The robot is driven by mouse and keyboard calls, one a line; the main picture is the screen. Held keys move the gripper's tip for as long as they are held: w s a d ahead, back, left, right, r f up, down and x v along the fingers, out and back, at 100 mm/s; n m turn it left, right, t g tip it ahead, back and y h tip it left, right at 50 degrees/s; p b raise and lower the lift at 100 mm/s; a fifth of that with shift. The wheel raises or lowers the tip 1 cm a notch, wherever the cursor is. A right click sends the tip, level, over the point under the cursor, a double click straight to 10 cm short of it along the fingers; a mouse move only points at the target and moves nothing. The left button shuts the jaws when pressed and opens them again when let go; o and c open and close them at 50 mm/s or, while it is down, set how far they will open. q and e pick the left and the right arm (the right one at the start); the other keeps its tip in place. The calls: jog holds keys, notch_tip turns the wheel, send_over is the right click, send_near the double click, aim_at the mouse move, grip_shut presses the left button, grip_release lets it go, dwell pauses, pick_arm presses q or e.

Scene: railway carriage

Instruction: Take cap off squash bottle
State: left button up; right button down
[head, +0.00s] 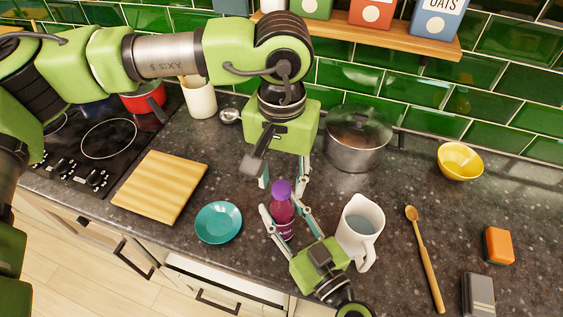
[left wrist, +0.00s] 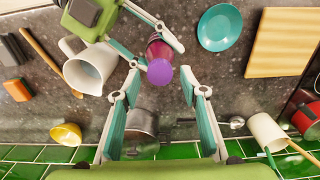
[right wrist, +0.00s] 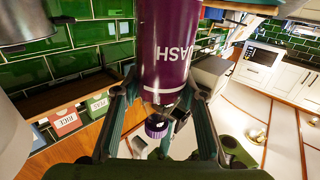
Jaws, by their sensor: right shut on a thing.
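The squash bottle (head: 282,212), dark purple-red with a lighter purple cap (head: 281,188), is upright by the front of the counter. My right gripper (head: 281,206) is shut on its body from the front. The label and cap also show upside down in the right wrist view (right wrist: 165,55). The cap is on the bottle's top. My left gripper (head: 284,180) is above, pointing down, open and empty. In the left wrist view the cap (left wrist: 160,72) lies just past its spread fingertips, untouched. I cannot tell whether the bottle's base touches the counter.
A white jug (head: 360,228) stands close right of the bottle and a teal saucer (head: 219,222) lies left. A steel pot (head: 357,145) is behind. A cutting board (head: 160,187), wooden spoon (head: 426,260), yellow bowl (head: 460,161) and sponge (head: 499,245) lie farther out.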

pick_arm(q)
jog(key=shift+f, duration=0.7)
grip_shut()
